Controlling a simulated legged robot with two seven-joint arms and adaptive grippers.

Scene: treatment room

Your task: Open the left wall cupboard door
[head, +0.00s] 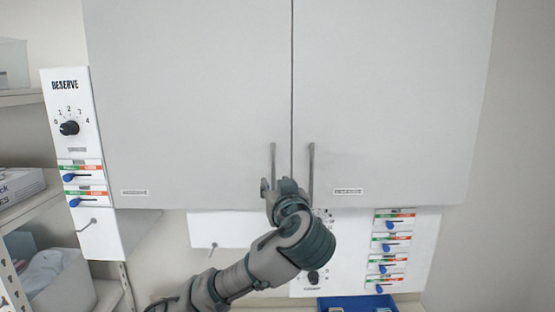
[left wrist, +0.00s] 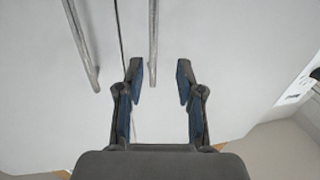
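The left wall cupboard door (head: 190,90) is a plain light grey panel, shut against the right door (head: 390,90) at a thin dark seam. Its upright bar handle (head: 273,158) is just left of the seam. My left gripper (head: 275,184) is at the lower part of this handle and hides its lower end. In the left wrist view, my left gripper (left wrist: 160,75) is open, with a handle bar (left wrist: 153,40) showing in line with the gap, closer to the picture-left finger. Contact cannot be told. My right gripper is not in view.
The right door's handle (head: 310,172) is close to the right of my left gripper. Below the cupboard are a panel with blue levers (head: 391,225) and a blue bin (head: 358,303). A RESERVE dial panel (head: 75,125) and shelves (head: 30,195) stand at left.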

